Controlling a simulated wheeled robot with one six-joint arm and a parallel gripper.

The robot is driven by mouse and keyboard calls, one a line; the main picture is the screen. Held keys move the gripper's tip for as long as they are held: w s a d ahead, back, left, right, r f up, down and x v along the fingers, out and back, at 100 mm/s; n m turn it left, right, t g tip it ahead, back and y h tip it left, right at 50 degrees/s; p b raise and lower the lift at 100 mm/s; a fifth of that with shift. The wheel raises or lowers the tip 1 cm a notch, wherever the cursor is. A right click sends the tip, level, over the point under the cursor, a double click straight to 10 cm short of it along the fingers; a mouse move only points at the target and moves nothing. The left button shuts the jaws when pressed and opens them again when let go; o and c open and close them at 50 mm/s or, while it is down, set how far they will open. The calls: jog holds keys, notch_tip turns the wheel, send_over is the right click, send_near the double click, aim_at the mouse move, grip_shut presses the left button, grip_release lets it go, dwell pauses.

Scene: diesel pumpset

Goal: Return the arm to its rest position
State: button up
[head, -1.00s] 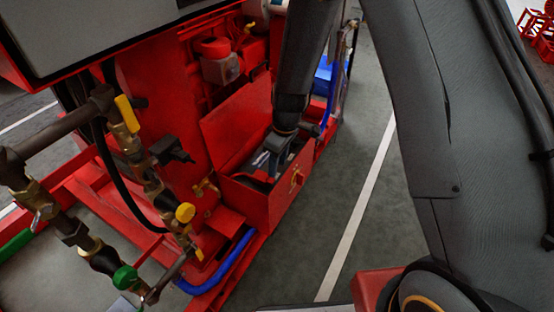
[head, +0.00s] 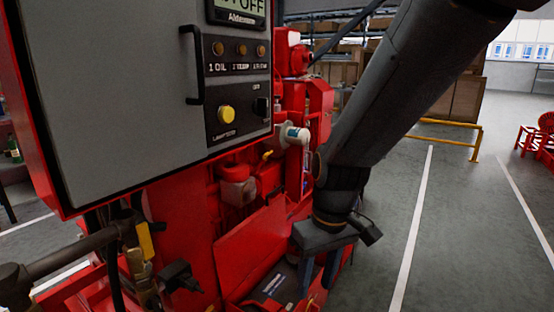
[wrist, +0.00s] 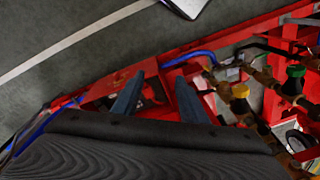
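My arm reaches down from the upper right in the head view. My gripper (head: 318,283) hangs over the open red box on the pumpset's base, its two blue-grey fingers pointing down. In the wrist view the fingers (wrist: 160,78) stand apart with nothing held between them. The red box's raised lid (head: 250,242) leans to the left of the gripper, and a small pale item lies inside the box (head: 274,284). The box's dark inside also shows between and beyond the fingers in the wrist view. Part of the box is hidden behind the gripper.
The grey control panel (head: 120,90) with a yellow knob stands left of the arm. Brass-fitted pipes (head: 140,265) are at lower left. A yellow rail (head: 450,137) and boxes stand behind.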

jog(key=s+d+r+m, duration=0.2)
jog(key=s+r, duration=0.1)
jog(key=s, duration=0.2)
jog(key=s+d+r+m, duration=0.1)
jog(key=s+d+r, duration=0.1)
jog(key=s, duration=0.3)
jog(key=d+r+m+h+p, duration=0.1)
jog(key=d+r+p, duration=0.5)
jog(key=p, duration=0.8)
jog(key=shift+d+r+m, duration=0.35)
jog(key=shift+d+m, duration=0.35)
jog(key=shift+w, duration=0.1)
